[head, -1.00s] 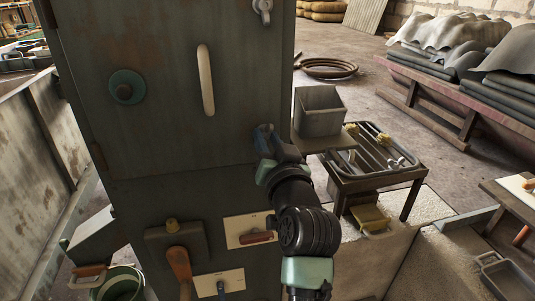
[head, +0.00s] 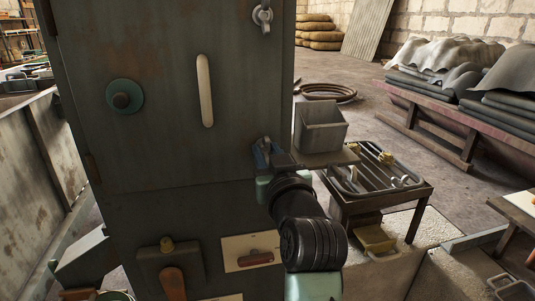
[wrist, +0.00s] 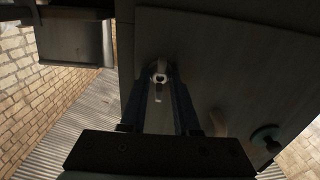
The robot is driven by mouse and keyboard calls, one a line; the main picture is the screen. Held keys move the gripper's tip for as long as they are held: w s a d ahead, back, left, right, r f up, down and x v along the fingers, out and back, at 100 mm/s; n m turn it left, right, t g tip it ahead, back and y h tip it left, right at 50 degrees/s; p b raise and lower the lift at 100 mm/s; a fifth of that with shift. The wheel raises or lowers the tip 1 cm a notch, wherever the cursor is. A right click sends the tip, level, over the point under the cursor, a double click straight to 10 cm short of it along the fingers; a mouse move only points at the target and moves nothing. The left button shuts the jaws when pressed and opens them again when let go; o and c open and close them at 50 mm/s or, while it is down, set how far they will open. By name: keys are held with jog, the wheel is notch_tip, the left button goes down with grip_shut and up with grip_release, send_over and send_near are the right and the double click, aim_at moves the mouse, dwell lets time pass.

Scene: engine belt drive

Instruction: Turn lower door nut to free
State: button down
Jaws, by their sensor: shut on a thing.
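The lower door nut (wrist: 159,77) shows in the wrist view as a pale metal piece with a wing or stem, between my fingertips. My gripper (wrist: 160,84) is shut on it, with one dark finger on each side. In the head view my gripper (head: 265,152) is at the lower right edge of the grey cabinet door (head: 160,140). There the lower nut is mostly hidden by the gripper. An upper door nut (head: 262,15), also metal with a wing, sits near the top right edge of the door.
The door has a pale vertical handle (head: 205,90) and a round green knob (head: 122,97). A grey open bin (head: 320,128) stands just right of my gripper, beside a low table with a rack (head: 370,172). Small panels with tools are below the door.

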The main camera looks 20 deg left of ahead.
jog(key=c, duration=0.6)
grip_release()
jog(key=shift+c, duration=0.2)
jog(key=shift+s+d, duration=0.1)
jog(key=b+v, duration=0.1)
jog(key=v, duration=1.1)
jog(key=shift+s+d, duration=0.2)
jog(key=shift+s, duration=0.1)
jog(key=s+d+r+m+t+h+p, duration=0.1)
jog(key=s+d+r+m+t+h, duration=0.2)
jog(key=r, duration=0.6)
jog(key=s+d+r+m+t+h, duration=0.2)
jog(key=s+d+r+t+h, duration=0.25)
jog(key=r, duration=0.45)
jog(key=s+d+r+m+t+h+p, duration=0.1)
jog(key=s+d+r+m+t+h, duration=0.25)
jog(key=r, duration=0.55)
notch_tip(320, 180, up, 11)
jog(key=n+t+y+p, duration=0.1)
jog(key=p, duration=0.9)
jog(key=shift+w+d+f, duration=0.2)
jog(key=shift+d+f, duration=0.05)
